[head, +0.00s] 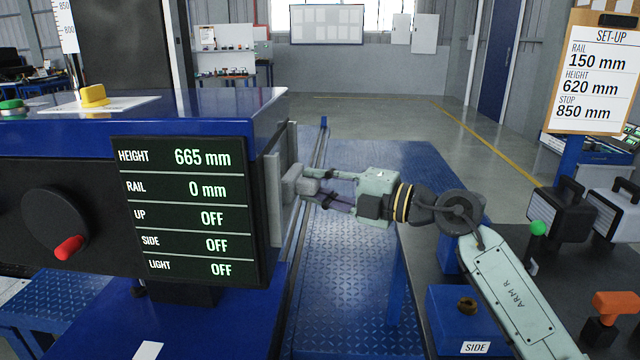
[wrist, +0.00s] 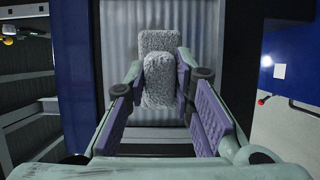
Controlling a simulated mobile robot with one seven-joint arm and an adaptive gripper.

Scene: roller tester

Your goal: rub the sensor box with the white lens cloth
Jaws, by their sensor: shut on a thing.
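The sensor box (head: 70,150) appears to be the large blue and black housing at the left, with a lit display. Its right end carries a pale ribbed panel, which fills the middle of the wrist view (wrist: 205,50). My gripper (head: 312,186) is level with that end, pointing left. Its fingers are shut on a fuzzy grey-white block, apparently the lens cloth (wrist: 158,85). A wider fuzzy part shows behind the held part in the wrist view. In the head view the cloth (head: 292,184) is against or very close to the panel; contact is not clear.
The display (head: 190,210) reads height 665 mm, rail 0 mm, and up, side and light OFF. A set-up card (head: 595,75) reads rail 150, height 620, stop 850 mm. A crank with a red knob (head: 69,247) is on the front. A blue SIDE box (head: 455,325) stands below my arm.

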